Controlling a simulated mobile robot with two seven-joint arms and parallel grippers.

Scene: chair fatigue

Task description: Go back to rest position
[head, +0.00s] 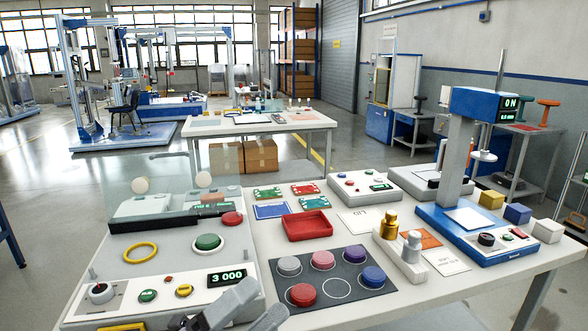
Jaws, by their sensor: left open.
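My left gripper (250,313) shows at the bottom edge, left of centre. Its two grey fingers are apart, with nothing seen between them. It is in front of the control panel with the 3 000 display (227,278) and left of the dark mat (335,281). Most of the gripper and its arm is cut off by the lower edge. My right gripper is not in view.
The white table (400,305) holds a red tray (307,226), several coloured discs on the mat, metal weights (390,224) and a blue test stand (476,234). A clear screen (150,180) stands at the left. Another table (260,124) stands behind.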

